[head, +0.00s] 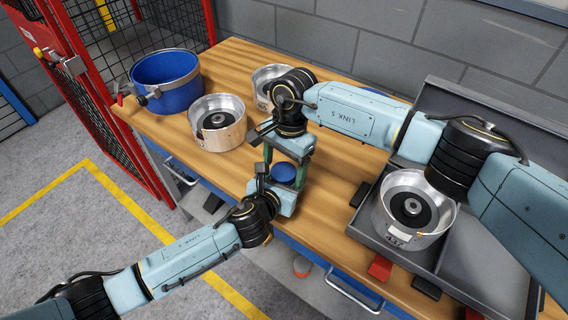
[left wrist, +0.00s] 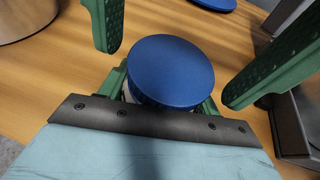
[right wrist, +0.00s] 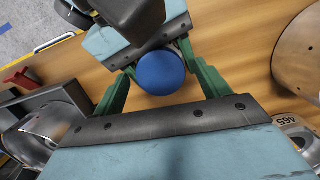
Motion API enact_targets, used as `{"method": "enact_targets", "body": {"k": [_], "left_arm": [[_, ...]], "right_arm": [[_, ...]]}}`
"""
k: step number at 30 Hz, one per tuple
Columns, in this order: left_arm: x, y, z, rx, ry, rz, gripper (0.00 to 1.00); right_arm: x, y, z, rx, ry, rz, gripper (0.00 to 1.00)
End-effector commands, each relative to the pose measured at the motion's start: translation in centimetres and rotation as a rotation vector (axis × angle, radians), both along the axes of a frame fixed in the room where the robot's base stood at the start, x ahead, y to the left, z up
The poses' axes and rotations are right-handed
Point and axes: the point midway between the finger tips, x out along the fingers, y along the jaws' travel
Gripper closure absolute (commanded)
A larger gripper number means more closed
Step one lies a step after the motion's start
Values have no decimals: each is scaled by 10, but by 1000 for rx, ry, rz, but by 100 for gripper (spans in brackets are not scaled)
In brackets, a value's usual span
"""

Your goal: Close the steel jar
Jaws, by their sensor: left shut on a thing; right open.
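The steel jar (left wrist: 129,96) shows only as a pale strip of side in the left wrist view. A round blue lid (head: 285,172) covers its top; it also shows in the left wrist view (left wrist: 171,71) and the right wrist view (right wrist: 160,73). I cannot tell whether the lid is fully seated. My left gripper (head: 284,184) is shut on the jar beneath the lid, in front of the table's middle. My right gripper (head: 287,158) is open, facing it from above, its green fingers spread on either side of the lid and apart from it.
A blue pot (head: 165,85) stands at the back left. Another blue disc (head: 375,91) lies behind my right arm.

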Motion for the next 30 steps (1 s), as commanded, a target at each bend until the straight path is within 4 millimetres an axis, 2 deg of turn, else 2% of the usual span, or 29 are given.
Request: {"method": "enact_targets", "body": {"k": [5,13,20,21,23,30], "left_arm": [[0,0,-1,0,1,0,100],[0,0,-1,0,1,0,100],[0,0,-1,0,1,0,100],[0,0,-1,0,1,0,100],[0,0,-1,0,1,0,100],[0,0,-1,0,1,0,100]], "right_arm": [[1,0,12,0,-3,0,25],[1,0,44,0,-3,0,25],[0,0,45,-1,-1,0,25],[0,0,45,-1,-1,0,28],[0,0,46,-1,-4,13,28],[-2,2,63,-33,-84,283,28]]}}
